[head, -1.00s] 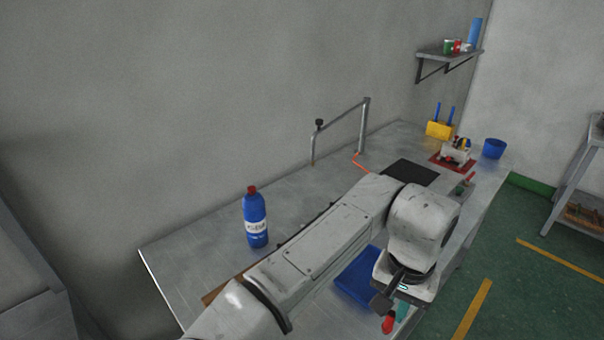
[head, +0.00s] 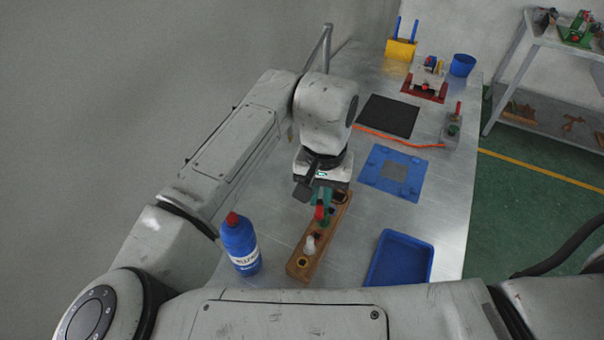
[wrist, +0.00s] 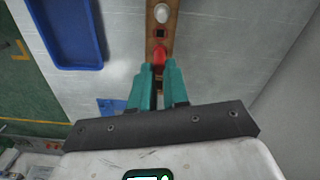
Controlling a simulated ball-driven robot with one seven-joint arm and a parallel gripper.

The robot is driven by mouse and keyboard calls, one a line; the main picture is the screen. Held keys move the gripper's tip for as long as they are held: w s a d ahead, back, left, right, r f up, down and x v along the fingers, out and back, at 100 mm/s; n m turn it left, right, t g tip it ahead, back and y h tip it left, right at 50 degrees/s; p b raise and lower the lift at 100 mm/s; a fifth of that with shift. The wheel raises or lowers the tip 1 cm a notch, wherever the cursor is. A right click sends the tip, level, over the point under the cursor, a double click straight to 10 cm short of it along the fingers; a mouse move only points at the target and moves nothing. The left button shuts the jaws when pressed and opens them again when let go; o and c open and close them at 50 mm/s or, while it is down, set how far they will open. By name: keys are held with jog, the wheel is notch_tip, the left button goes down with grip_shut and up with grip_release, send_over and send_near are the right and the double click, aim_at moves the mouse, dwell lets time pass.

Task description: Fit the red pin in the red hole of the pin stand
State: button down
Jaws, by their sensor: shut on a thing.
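My gripper (head: 322,197) has teal fingers and is shut on the red pin (head: 319,213), pointing down over the wooden pin stand (head: 303,270). In the wrist view the red pin (wrist: 159,57) shows at the teal fingertips (wrist: 158,72), in line with the stand (wrist: 173,22). A white pin (head: 309,245) stands in the stand nearer the camera; it also shows in the wrist view (wrist: 161,13). A dark square hole (wrist: 160,33) lies between the two pins. The red hole is not discernible, and I cannot tell whether the red pin's lower end touches the stand.
A blue bottle (head: 240,246) stands left of the stand. A blue tray (head: 428,262) lies to the right, a blue mat (head: 366,176) behind it. A black mat (head: 388,116) and an orange cable (head: 400,140) are farther back. Bare metal table lies between stand and tray.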

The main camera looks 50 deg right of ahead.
aim_at(319, 218)
jog(key=shift+w+r, duration=0.1)
dwell(0.4)
jog(key=shift+f+b, duration=1.7)
jog(key=shift+f, duration=1.3)
jog(key=shift+p, duration=0.5)
jog(key=shift+f+b, duration=0.95)
jog(key=shift+f, duration=0.55)
jog(key=c, duration=1)
grip_release()
jog(key=shift+c, duration=0.2)
